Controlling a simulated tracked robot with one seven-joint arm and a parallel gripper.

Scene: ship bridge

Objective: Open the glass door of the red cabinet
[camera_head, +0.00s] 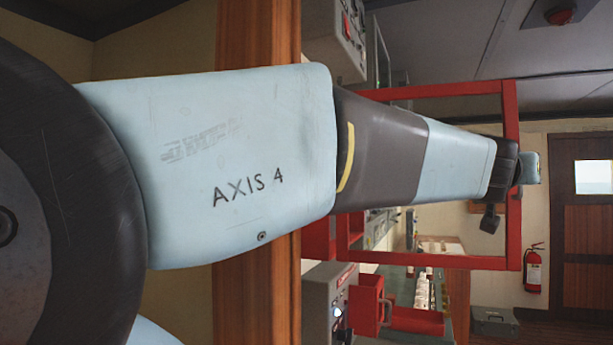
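The glass door (440,261) of the red cabinet shows as a red frame that stands out from the wall on the left. I see the room through it. A red part, likely the cabinet body (316,240), shows below my arm; my arm hides most of it. My arm crosses the view from the left and covers the middle of the door. My gripper (491,218) is at the door's right upright edge, small and partly hidden by my wrist. I cannot tell whether it touches the frame or whether its fingers are open or shut.
A wooden post (258,300) stands behind my arm. Grey boxes (330,295) and a red open holder (367,305) are below the door. A fire extinguisher (533,270) hangs on the far wall, beside a wooden door (588,240). A grey case (494,322) lies on the floor.

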